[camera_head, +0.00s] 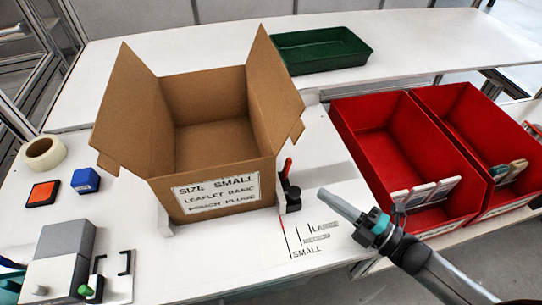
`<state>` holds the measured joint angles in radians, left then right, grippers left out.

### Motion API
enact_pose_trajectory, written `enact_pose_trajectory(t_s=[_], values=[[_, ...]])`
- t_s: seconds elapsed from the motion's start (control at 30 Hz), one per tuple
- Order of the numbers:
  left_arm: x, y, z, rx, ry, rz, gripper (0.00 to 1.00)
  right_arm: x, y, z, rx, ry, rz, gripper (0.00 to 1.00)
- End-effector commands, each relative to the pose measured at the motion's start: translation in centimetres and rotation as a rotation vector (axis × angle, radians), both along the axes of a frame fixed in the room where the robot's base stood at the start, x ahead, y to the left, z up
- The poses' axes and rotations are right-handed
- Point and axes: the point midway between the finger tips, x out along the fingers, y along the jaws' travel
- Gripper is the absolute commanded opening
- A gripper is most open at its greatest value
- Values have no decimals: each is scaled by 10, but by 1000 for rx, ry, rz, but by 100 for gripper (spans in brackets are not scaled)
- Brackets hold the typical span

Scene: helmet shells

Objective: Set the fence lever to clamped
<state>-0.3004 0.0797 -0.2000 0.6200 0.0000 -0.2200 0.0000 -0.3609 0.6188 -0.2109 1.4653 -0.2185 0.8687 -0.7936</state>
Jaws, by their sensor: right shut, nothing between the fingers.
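The fence lever (288,173) has a red handle on a black base and stands close to the right side of the cardboard box. Its handle points up. I cannot tell from this whether it is clamped. A pale fence piece (281,199) stands beside the box's front right corner, partly hidden by the box. My right gripper (322,193) is shut and empty. It reaches in from the lower right, with its tip a little to the right of the lever and apart from it. A teal part at the lower left edge may be mine; no left fingers show.
An open cardboard box (213,193) fills the middle of the white table. Red bins (372,130) holding pale items stand at the right, a green tray (320,50) at the back. Tape (45,152), small pads and a grey block (64,245) lie left. Size marks (312,238) lie front right.

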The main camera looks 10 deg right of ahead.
Motion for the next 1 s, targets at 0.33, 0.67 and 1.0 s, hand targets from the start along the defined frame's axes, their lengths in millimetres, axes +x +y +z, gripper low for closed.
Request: enact_pose_trajectory(t_s=[0.33,0.67,1.0], values=[[0,0,0,0,0,0,50,0,1,-1,7,3,-4,0],[0,0,0,0,0,0,50,16,14,3,8,0,-3,0],[0,0,-1,0,0,0,50,60,52,9,8,1,-3,0]])
